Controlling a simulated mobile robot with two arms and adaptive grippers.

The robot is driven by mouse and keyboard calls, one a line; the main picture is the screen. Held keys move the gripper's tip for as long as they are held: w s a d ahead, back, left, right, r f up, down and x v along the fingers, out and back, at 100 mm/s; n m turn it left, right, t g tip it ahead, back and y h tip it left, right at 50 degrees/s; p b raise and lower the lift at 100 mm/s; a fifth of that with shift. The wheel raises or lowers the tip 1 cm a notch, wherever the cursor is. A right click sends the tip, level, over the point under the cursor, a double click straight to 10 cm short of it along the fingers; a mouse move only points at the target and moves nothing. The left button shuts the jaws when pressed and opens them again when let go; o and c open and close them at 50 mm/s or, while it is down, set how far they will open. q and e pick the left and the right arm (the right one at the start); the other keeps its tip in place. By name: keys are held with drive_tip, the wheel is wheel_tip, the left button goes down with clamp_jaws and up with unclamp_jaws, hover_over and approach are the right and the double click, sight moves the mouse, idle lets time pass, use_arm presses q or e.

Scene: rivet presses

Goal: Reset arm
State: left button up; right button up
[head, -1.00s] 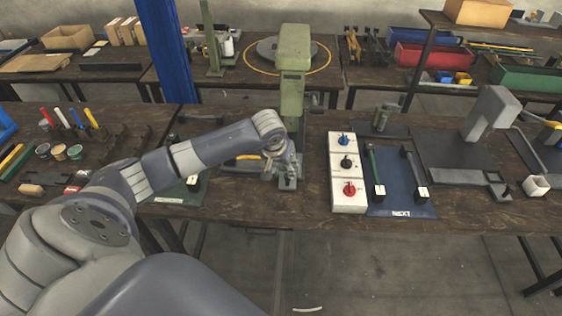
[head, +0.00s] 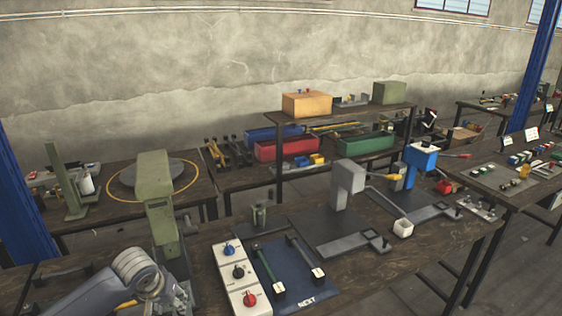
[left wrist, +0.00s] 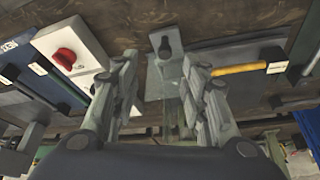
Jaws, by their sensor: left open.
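My left arm (head: 95,292) comes in at the lower left of the head view. My left gripper (head: 180,299) is low at the bottom edge there, beside the foot of the green press (head: 157,195), and is partly cut off. In the left wrist view my left gripper (left wrist: 160,80) has its two fingers apart with nothing held between them. A grey metal base plate (left wrist: 163,72) with a dark keyhole-shaped mark lies beyond the gap. I cannot tell whether the fingers touch it. My right gripper is in neither view.
A white control box (head: 237,273) with blue, black and red knobs stands right of the press. A blue mat (head: 303,285) with tools lies beside it. A grey press (head: 348,180) and a blue press (head: 420,158) stand further right. A yellow-handled tool (left wrist: 238,69) lies near my gripper.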

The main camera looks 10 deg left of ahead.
use_arm(q)
drive_tip(key=s+d+f+m+h, duration=0.2)
drive_tip(key=s+d+f+m, duration=0.35)
drive_tip(key=s+d, duration=0.8)
drive_tip(key=s+n+g, duration=0.1)
drive_tip(key=s, duration=1.3)
wheel_tip(320, 180, down, 31)
drive_tip(key=s+d+g+b, duration=0.1)
drive_tip(key=s+b, duration=0.1)
drive_tip(key=b, duration=0.2)
drive_tip(key=s+a+f+g+y+b, duration=0.1)
drive_tip(key=s+a+f+b, duration=0.1)
drive_tip(key=s+f, duration=1.4)
wheel_tip(320, 180, down, 2)
drive_tip(key=shift+s+a+f+b, duration=0.1)
drive_tip(key=shift+s+a+b, duration=0.2)
drive_tip(key=shift+a+b, duration=0.15)
